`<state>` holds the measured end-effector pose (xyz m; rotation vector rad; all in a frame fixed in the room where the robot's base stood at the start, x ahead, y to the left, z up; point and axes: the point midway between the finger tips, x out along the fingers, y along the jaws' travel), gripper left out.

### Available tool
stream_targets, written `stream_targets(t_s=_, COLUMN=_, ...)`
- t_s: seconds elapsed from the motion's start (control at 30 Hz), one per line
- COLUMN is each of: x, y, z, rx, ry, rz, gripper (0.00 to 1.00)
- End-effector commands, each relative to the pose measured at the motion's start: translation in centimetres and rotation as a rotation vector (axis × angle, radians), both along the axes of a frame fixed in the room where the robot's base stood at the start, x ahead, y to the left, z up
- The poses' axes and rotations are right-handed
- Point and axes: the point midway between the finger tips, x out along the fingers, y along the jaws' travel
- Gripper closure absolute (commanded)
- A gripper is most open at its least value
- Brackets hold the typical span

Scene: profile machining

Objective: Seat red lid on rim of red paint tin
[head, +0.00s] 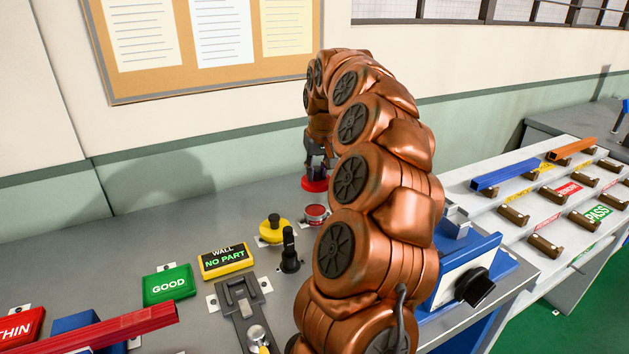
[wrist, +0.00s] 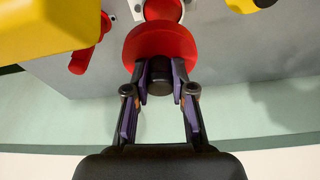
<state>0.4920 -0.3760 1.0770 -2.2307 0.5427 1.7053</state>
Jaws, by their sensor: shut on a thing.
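My gripper (head: 319,160) points down over the bench and is shut on the dark knob of the red lid (head: 315,184). In the wrist view the gripper (wrist: 160,85) has its fingers on both sides of the black knob (wrist: 160,76), with the round red lid (wrist: 158,42) beyond it. The red paint tin (head: 316,211) stands on the bench, its top open with red showing inside. In the head view the lid appears above and behind the tin, apart from it. In the wrist view the tin (wrist: 163,9) is partly hidden by the lid.
A yellow base with a black knob (head: 273,228) and a black upright knob (head: 289,250) stand close to the tin. A yellow "NO PART" box (head: 226,262) and green "GOOD" box (head: 168,286) lie left. A large yellow object (wrist: 45,28) fills the wrist view's upper left.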

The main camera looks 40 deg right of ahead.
Motion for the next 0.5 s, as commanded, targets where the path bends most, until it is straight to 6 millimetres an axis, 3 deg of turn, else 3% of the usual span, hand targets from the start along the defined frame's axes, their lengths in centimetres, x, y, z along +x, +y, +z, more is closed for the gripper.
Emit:
stream_targets(t_s=0.17, x=0.0, y=0.5, z=-2.1, rx=0.003, ry=-0.003, rz=0.007, gripper=1.00)
stream_targets(t_s=0.5, x=0.0, y=0.4, z=-2.2, rx=0.001, ry=-0.006, rz=0.007, gripper=1.00)
